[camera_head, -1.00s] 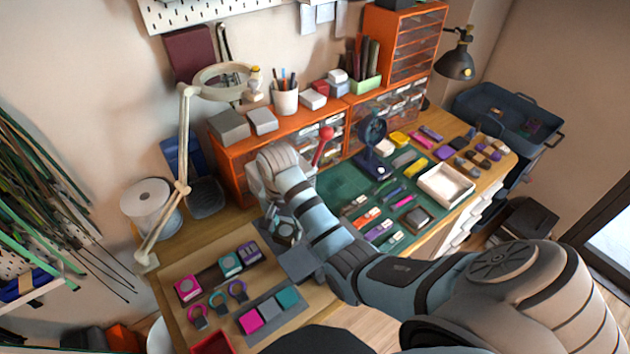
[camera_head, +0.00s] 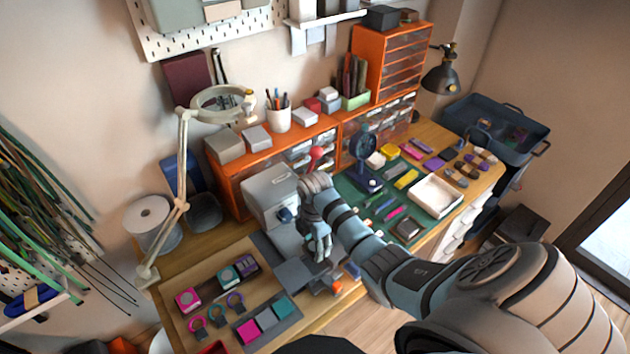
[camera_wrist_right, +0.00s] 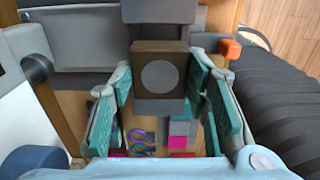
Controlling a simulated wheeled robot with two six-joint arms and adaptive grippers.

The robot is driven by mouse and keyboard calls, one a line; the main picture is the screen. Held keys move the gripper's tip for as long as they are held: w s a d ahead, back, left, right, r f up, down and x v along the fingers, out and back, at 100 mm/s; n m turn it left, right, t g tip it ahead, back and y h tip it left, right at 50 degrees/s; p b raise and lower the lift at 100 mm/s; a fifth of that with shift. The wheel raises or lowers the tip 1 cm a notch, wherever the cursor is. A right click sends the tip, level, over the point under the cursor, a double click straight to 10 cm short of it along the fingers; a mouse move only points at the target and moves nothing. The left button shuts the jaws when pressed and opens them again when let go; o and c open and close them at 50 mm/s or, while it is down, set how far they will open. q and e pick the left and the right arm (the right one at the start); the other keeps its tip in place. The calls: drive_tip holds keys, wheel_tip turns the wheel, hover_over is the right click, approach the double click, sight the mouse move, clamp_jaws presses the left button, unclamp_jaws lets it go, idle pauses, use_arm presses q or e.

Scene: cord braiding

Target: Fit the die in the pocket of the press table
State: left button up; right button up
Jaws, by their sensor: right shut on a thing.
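My right gripper (camera_head: 318,250) reaches over the front of the grey press (camera_head: 268,190). In the right wrist view the gripper (camera_wrist_right: 160,78) has its teal-padded fingers on both sides of a dark brown block with a round grey disc, which I take to be the die (camera_wrist_right: 160,70). The fingers are shut on it. A grey plate (camera_head: 295,272), seemingly the press table, lies below and in front of the gripper. I cannot make out its pocket. The press has a red ball handle (camera_head: 316,153) and a dark blue knob (camera_head: 287,214). My left gripper is not in view.
On the left, a board carries a pink block (camera_head: 188,299), rings and several coloured squares. An orange knob (camera_head: 337,287) stands right of the plate. The green mat (camera_head: 345,190) with tools and a white tray (camera_head: 437,195) lie to the right.

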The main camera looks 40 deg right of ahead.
wheel_tip(320, 180, down, 5)
drive_tip(key=b, duration=0.5)
drive_tip(key=shift+f, duration=0.2)
drive_tip(key=shift+w+f+b, duration=0.1)
drive_tip(key=shift+f+b, duration=0.45)
drive_tip(key=shift+f, duration=0.2)
drive_tip(key=shift+r, duration=0.1)
drive_tip(key=shift+p, duration=0.4)
drive_tip(key=o, duration=1.7)
